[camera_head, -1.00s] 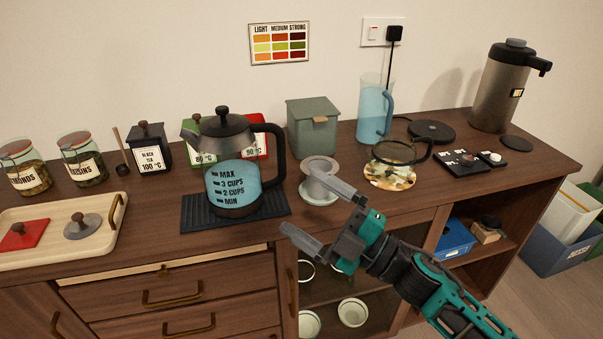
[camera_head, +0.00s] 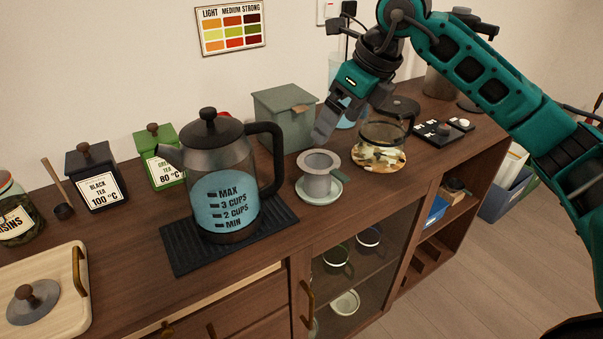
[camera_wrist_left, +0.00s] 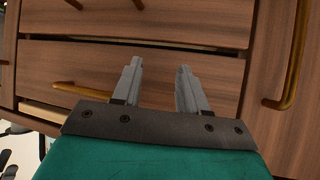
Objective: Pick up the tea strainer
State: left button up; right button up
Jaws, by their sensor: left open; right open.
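The tea strainer (camera_head: 319,174) is a grey, wide-rimmed cup standing upright on a pale saucer (camera_head: 334,192) on the counter, right of the kettle. My right gripper (camera_head: 335,118) is open and empty, pointing down just above and behind the strainer, apart from it. One grey finger shows clearly; the other is partly hidden. My left gripper (camera_wrist_left: 157,88) shows only in the left wrist view. It is open and empty in front of the drawer fronts.
A kettle (camera_head: 222,170) on a black mat (camera_head: 180,252) stands left of the strainer. A glass teapot (camera_head: 379,148) stands close on the right, and a grey-green box (camera_head: 285,112) behind. A wooden tray (camera_head: 75,310) lies at front left.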

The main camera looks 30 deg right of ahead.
aim_at(318, 161)
jog(key=x, duration=0.4)
jog(key=d+x, duration=0.1)
jog(key=x, duration=0.2)
jog(key=shift+w, duration=0.1)
jog(key=shift+b+x, duration=0.3)
jog(key=shift+x, duration=2.45)
jog(key=shift+c, duration=0.5)
jog(key=c, duration=0.6)
